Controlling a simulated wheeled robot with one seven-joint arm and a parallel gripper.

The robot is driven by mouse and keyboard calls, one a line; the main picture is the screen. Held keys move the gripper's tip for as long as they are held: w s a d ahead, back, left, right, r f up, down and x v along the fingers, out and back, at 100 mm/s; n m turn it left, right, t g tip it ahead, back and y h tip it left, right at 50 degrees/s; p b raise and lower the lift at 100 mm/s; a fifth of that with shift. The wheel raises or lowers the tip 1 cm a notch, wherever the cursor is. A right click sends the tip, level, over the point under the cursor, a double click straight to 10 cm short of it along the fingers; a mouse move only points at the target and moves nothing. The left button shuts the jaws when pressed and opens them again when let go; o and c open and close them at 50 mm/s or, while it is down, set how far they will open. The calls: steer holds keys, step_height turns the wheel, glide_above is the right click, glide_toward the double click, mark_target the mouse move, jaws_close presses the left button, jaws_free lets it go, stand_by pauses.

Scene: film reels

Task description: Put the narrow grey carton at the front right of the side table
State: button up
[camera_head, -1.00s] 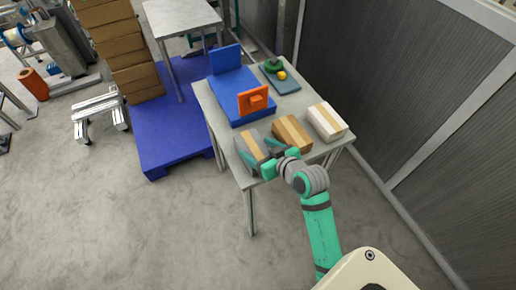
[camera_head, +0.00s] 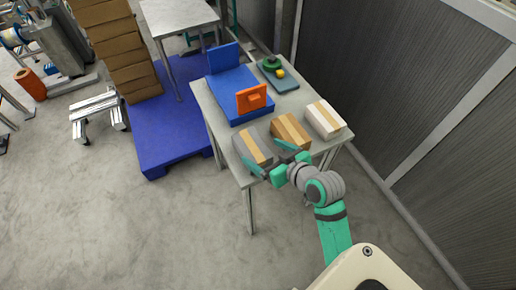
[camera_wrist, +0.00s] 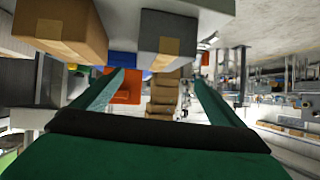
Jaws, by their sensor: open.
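The narrow grey carton (camera_head: 250,141) with a tan tape strip lies at the front left of the grey side table (camera_head: 222,140). In the wrist view the grey carton (camera_wrist: 167,38) shows at the top, between the fingertips in the picture. My gripper (camera_head: 263,154) is open at the near end of the grey carton, one finger to each side in the head view. The fingers also show in the wrist view (camera_wrist: 160,78). I cannot tell whether they touch the carton. Part of the carton's near end is hidden by my gripper.
A brown carton (camera_head: 291,130) stands just right of the grey one, and a white carton (camera_head: 323,121) beyond it. A ribbed wall (camera_head: 410,90) rises at right.

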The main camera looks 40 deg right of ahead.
steer(key=v, duration=0.6)
steer(key=shift+s, duration=0.15)
steer(key=s+a+f+n+h, duration=0.1)
steer(key=s+a+f+h, duration=0.1)
steer(key=s+a+f, duration=0.8)
steer(key=s+a+r+t+y, duration=0.1)
steer(key=s+a, duration=0.2)
steer(key=a, duration=0.8)
steer(key=s+a+r+t+y, duration=0.1)
steer(key=s+a+r+t, duration=0.1)
steer(key=a, duration=0.9)
steer(key=shift+s, duration=0.6)
steer(key=shift+s, duration=0.2)
